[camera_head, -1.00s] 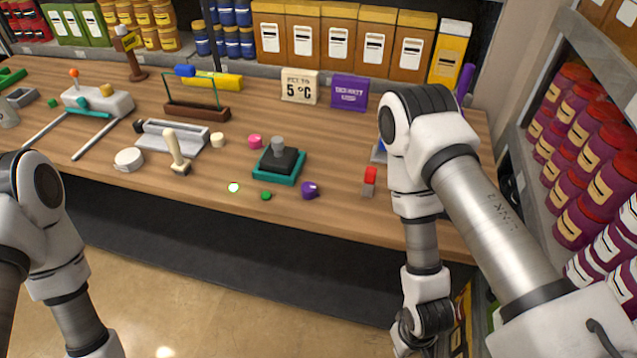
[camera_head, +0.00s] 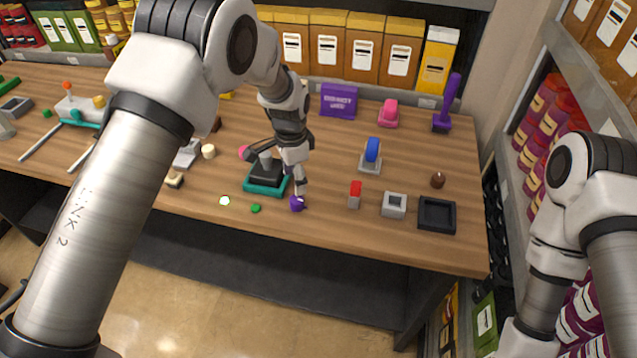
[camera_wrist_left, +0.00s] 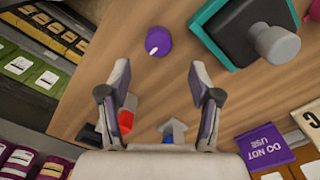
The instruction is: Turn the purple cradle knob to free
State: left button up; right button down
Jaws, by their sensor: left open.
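The purple cradle knob (camera_head: 297,204) sits on the wooden table near its front edge. In the left wrist view the knob (camera_wrist_left: 158,41) is round, with a short white mark on its rim. My left gripper (camera_head: 299,187) is above the knob in the head view, pointing down. In the left wrist view my left gripper (camera_wrist_left: 160,70) is open and empty, with the knob just beyond the gap between its fingertips. I cannot tell whether a finger touches the knob. My right gripper is out of view; only part of its arm shows at the right.
A teal-based black block with a grey top (camera_wrist_left: 277,43) stands close beside the knob. A red-topped block (camera_head: 354,194), a grey square socket (camera_head: 394,205) and a black tray (camera_head: 437,215) lie to the right. A green button (camera_head: 256,208) is left of the knob.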

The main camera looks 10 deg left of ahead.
aim_at(297, 198)
pick_arm(q)
jog(key=shift+w+d, duration=0.15)
jog(key=shift+w, duration=0.4)
jog(key=f, duration=0.1)
jog(key=s+f+p, duration=0.1)
jog(key=f, duration=0.1)
jog(key=s+f+p, duration=0.1)
jog(key=shift+f, duration=0.25)
jog(key=f, duration=0.1)
jog(key=w+f, duration=0.1)
jog(key=shift+w+f+p, duration=0.1)
jog(key=shift+f+p, duration=0.25)
jog(key=shift+s+r, duration=0.2)
jog(key=shift+s, duration=0.05)
jog(key=shift+c, duration=1.4)
jog(key=shift+s, duration=0.15)
jog(key=c, duration=0.9)
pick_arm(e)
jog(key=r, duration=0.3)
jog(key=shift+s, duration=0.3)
